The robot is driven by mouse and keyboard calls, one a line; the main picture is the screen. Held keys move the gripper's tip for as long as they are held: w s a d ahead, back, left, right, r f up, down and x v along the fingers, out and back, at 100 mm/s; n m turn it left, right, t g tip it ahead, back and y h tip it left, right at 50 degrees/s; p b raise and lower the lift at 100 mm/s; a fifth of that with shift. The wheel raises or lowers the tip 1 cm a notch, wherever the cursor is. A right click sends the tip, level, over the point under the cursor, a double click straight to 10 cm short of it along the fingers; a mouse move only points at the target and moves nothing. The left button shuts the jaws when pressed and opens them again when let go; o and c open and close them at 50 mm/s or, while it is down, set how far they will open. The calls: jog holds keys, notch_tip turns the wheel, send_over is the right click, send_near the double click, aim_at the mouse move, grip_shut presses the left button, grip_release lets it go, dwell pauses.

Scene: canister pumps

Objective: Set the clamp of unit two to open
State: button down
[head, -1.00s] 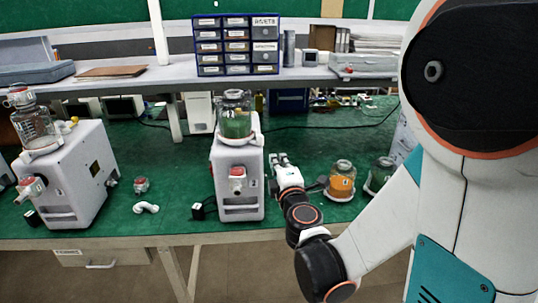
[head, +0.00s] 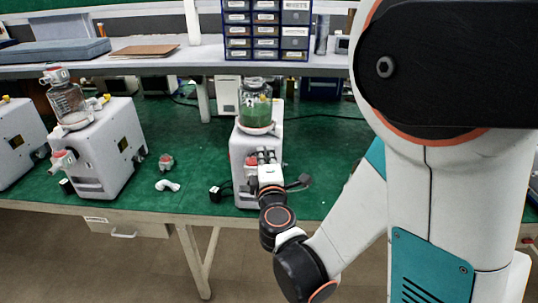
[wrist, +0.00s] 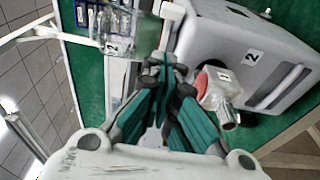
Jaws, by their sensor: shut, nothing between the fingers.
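Unit two is a light grey pump (head: 243,185) with a jar of green contents (head: 255,106) on top. In the wrist view its housing (wrist: 245,40) carries a "2" label. On its front is a white fitting with a red part (wrist: 222,90) and a metallic end; in the head view it shows just left of my gripper. I cannot tell which part is the clamp, or its setting. My gripper (head: 267,156) is in front of the unit's right side. In the wrist view my gripper (wrist: 166,68) has its teal fingers together, empty, close beside the fitting; contact is unclear.
Another pump with a clear jar (head: 100,150) stands to the left, and part of a further one (head: 18,145) at the far left. A small red-topped part (head: 166,162) and a white elbow (head: 167,185) lie on the green bench. A drawer cabinet (head: 265,30) stands behind.

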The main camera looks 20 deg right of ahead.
aim_at(276, 129)
jog(key=w, duration=0.4)
jog(key=w+d+b, duration=0.1)
jog(key=w, duration=0.2)
jog(key=shift+d+f, duration=0.1)
jog(key=shift+w+d+b, duration=0.15)
jog(key=shift+w+d, duration=0.15)
jog(key=shift+d, duration=0.25)
jog(key=shift+w+d+b, duration=0.15)
jog(key=shift+w+d, duration=0.15)
jog(key=shift+d, duration=0.2)
jog(key=shift+w+d, duration=0.4)
jog(key=shift+d, duration=0.1)
jog(key=shift+w+d+b, duration=0.15)
jog(key=shift+w+d, duration=0.05)
jog(key=shift+d, duration=0.3)
jog(key=shift+w+d+b, duration=0.15)
jog(key=shift+w+d, duration=0.05)
jog(key=shift+d, duration=0.25)
